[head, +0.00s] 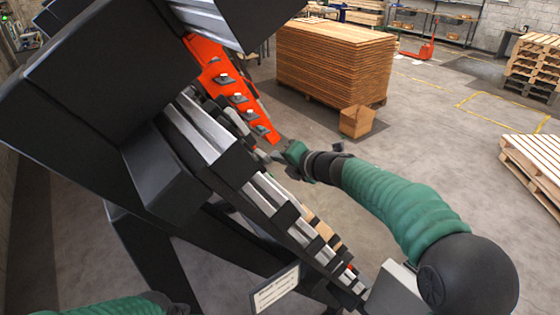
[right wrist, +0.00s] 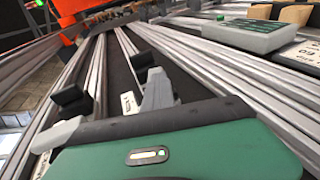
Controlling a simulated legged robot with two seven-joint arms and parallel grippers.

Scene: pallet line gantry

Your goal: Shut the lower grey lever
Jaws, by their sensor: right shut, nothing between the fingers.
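My right gripper (head: 279,151) reaches in from the right to the side of the sloping dark rail frame, just below the end of the orange plate (head: 262,132). In the right wrist view its grey fingers (right wrist: 158,88) are together and empty, above the slot between the silver rails. A grey angled piece (right wrist: 58,134) lies left of the green hand, close to its edge; I cannot tell surely whether it is the lower grey lever. In the head view the lever cannot be picked out among the small grey parts by the gripper. My left gripper is not shown.
Silver rails (head: 268,190) with black blocks run down the slope. A light grey block (right wrist: 245,36) sits on the rails. A white sign (head: 275,289) is at the frame's foot.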

